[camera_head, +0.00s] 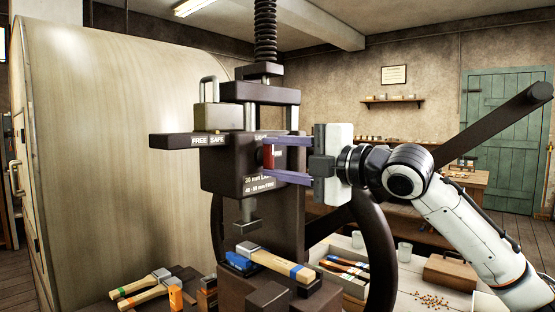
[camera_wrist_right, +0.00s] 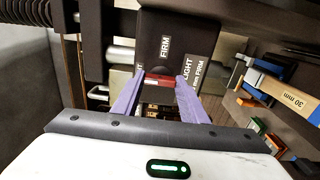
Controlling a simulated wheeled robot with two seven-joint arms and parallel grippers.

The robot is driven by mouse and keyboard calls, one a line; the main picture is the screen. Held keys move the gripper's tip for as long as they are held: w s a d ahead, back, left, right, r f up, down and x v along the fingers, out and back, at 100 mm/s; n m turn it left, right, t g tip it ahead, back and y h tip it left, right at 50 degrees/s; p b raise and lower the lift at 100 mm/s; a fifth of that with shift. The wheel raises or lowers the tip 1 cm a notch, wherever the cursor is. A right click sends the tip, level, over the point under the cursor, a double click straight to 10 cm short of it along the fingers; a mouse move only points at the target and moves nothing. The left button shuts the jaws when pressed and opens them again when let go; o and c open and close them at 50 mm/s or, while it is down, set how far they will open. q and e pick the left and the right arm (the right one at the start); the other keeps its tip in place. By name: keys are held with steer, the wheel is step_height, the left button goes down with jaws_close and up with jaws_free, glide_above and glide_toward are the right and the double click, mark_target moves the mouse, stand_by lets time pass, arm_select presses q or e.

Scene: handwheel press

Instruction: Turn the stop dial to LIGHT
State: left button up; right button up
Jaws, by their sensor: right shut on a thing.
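The stop dial (camera_head: 268,157) shows as a small red piece on the dark press head (camera_head: 225,178). My right gripper (camera_head: 270,158) reaches in from the right, with its purple fingers closed on the dial from above and below. In the right wrist view, the red dial (camera_wrist_right: 158,82) sits between the purple fingertips of my right gripper (camera_wrist_right: 160,78). Labels reading FIRM and LIGHT show on the press head there. The fingers partly hide the dial, so I cannot tell which label it points to. My left gripper is not in view.
A FREE/SAFE bar (camera_head: 190,140) juts left from the press head. A large handwheel (camera_head: 377,250) stands below my right arm.

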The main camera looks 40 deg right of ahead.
stand_by(0.3)
steer(key=o, duration=1)
steer(key=shift+o, duration=0.2)
steer(key=shift+s+b, duration=0.3)
steer(key=shift+s, duration=0.25)
steer(key=s+b, duration=0.2)
steer(key=s, duration=0.7)
steer(key=shift+s+d, duration=0.15)
steer(key=shift+d, duration=0.25)
steer(key=shift+f, duration=0.1)
